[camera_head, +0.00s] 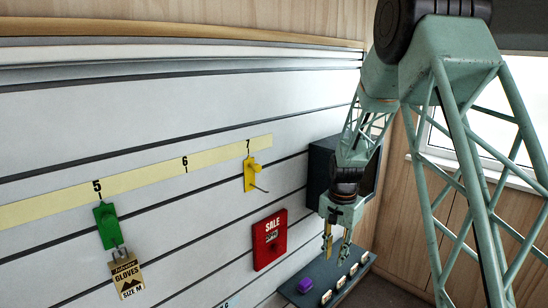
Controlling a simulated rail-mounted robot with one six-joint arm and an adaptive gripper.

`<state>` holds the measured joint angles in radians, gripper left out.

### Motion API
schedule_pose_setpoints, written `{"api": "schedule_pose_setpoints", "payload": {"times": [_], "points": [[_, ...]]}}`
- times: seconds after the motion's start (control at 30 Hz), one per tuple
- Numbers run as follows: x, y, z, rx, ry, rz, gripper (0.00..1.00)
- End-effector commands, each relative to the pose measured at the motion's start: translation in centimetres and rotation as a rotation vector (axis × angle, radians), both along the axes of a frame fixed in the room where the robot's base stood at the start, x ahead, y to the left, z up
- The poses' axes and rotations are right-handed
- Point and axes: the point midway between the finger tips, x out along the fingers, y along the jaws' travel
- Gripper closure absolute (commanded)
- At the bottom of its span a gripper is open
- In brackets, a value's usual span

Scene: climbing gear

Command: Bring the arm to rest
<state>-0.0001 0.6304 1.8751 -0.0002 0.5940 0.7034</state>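My arm comes down from the upper right, and my gripper (336,256) hangs at its end with the fingers pointing down. The two fingers stand apart with a gap between them, and I see nothing held there. In the picture the gripper is in front of the dark box and above the dark shelf, right of the red sale sign. Its distance from them is hard to tell.
A slatted wall bears a yellow number strip (141,181), a green hook (106,226) with a gloves card (127,275), an empty yellow hook (250,174) and a red sale sign (270,240). A dark box (319,165) and a dark shelf (322,277) with a purple item (305,285) are near.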

Motion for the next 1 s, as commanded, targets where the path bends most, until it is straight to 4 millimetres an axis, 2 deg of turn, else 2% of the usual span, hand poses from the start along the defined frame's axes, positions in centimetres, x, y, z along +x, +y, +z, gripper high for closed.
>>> {"api": "schedule_pose_setpoints", "payload": {"times": [0.1,0.4,1.0], "points": [[-1.0,0.0,2.5,-0.001,-0.011,0.023,0.78],[-4.0,0.0,8.1,-0.005,-0.038,0.082,0.78],[-11.3,0.0,17.7,-0.017,-0.088,0.198,0.78]]}}
